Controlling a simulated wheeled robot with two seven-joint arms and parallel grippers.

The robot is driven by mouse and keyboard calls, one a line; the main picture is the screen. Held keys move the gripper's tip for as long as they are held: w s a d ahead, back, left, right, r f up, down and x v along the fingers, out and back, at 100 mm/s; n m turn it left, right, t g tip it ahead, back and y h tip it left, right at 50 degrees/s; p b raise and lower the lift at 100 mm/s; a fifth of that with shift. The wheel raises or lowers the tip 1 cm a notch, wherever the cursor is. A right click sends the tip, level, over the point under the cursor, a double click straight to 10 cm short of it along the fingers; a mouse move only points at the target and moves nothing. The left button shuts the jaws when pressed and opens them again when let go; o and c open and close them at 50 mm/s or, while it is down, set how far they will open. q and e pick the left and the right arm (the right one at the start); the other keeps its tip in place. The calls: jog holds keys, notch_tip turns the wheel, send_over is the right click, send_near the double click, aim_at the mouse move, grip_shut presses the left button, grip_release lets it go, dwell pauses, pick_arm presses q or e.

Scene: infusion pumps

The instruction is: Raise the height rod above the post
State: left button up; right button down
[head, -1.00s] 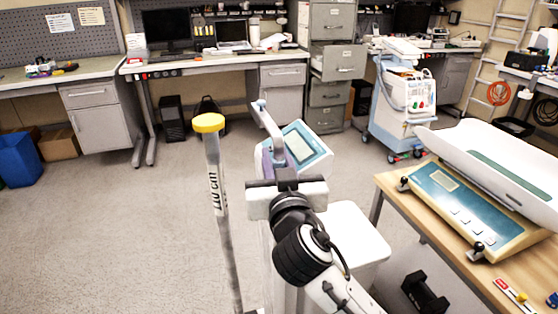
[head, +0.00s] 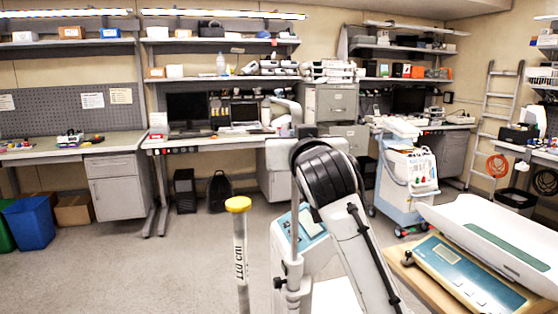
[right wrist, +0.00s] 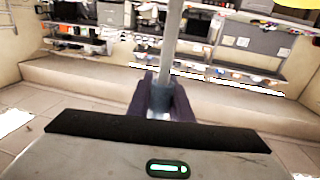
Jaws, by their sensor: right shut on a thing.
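The height rod (head: 296,215) is a thin grey upright rod. In the head view it runs from below my right gripper (head: 300,142) down to a post (head: 292,294) with dark knobs beside the scale's blue-edged display (head: 308,228). In the right wrist view the dark fingers of my right gripper (right wrist: 163,98) are shut around a grey collar on the rod, which also shows there (right wrist: 171,45). My left gripper is not in view.
A yellow-capped marker post (head: 240,245) with a 110 cm label stands just left of the rod. A wooden table with a baby scale (head: 470,272) is at the right. A white-blue cart (head: 408,180) stands behind.

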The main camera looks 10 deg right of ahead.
jog(key=shift+r, duration=0.65)
jog(key=c, duration=1.6)
grip_release()
jog(key=shift+f, duration=0.15)
jog(key=shift+f, duration=0.1)
jog(key=shift+s, duration=0.4)
jog(key=s+b, duration=0.2)
jog(key=s, duration=0.7)
jog(key=shift+s, duration=0.25)
